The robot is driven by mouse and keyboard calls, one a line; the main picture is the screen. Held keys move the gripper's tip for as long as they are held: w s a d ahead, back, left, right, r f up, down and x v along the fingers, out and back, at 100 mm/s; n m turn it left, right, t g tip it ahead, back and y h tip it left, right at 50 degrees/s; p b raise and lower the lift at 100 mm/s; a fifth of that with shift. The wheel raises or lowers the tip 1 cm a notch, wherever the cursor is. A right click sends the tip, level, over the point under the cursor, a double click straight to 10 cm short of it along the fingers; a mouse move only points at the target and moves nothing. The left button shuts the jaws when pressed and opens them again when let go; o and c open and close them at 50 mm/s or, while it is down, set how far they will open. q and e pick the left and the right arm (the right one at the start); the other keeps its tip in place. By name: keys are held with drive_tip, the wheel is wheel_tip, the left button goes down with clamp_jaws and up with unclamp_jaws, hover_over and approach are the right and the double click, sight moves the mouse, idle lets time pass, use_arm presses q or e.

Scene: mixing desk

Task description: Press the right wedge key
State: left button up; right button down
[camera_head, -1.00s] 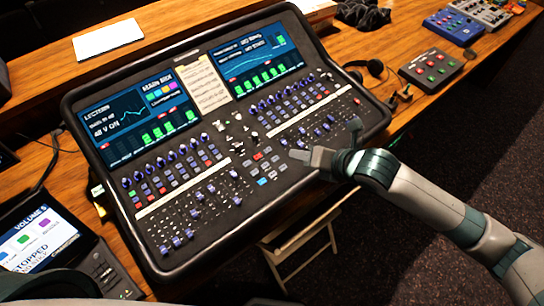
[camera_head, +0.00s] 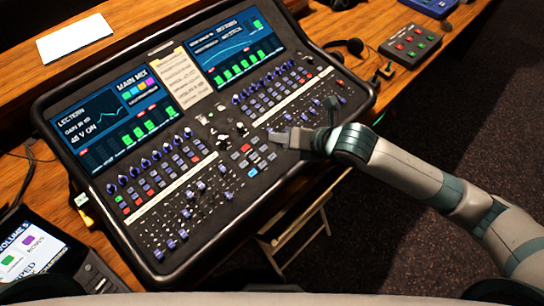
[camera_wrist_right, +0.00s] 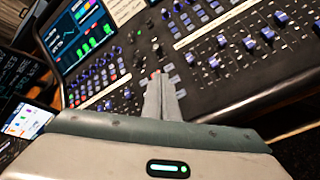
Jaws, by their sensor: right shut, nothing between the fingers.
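The mixing console (camera_head: 215,108) lies tilted on the desk, with two lit screens and rows of faders and knobs. A block of small grey, red and light blue keys (camera_head: 247,152) sits at its lower middle. No wedge label is legible, so I cannot tell which key is the right wedge key. My right gripper (camera_head: 272,137) is shut and empty, its tips over the console just right of this block. In the right wrist view its closed fingers (camera_wrist_right: 160,86) point at the panel and hide part of the keys. I cannot tell whether they touch. My left gripper is not in view.
A small button box (camera_head: 411,45) and a dark headset lie on the desk at the right. A tablet-like screen (camera_head: 28,250) stands at the lower left. A white sheet (camera_head: 75,38) lies at the back. A wooden stool (camera_head: 290,232) stands below the console's front edge.

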wheel_tip(320, 180, down, 5)
drive_tip(key=b, duration=0.4)
drive_tip(key=shift+w+a+f, duration=0.1)
drive_tip(key=shift+w+a, duration=0.05)
drive_tip(key=shift+w+f+b, duration=0.1)
drive_tip(key=shift+f+b, duration=0.8)
drive_tip(key=shift+f, duration=0.2)
drive_tip(key=shift+a+f, duration=0.1)
drive_tip(key=shift+f, duration=0.75)
idle(1.6)
drive_tip(key=shift+r, duration=0.15)
drive_tip(key=shift+r+p, duration=0.6)
drive_tip(key=shift+r, duration=0.05)
idle(0.4)
drive_tip(key=r+p, duration=0.4)
drive_tip(key=r, duration=0.1)
drive_tip(key=shift+d+p, duration=0.2)
drive_tip(key=shift+p, duration=0.15)
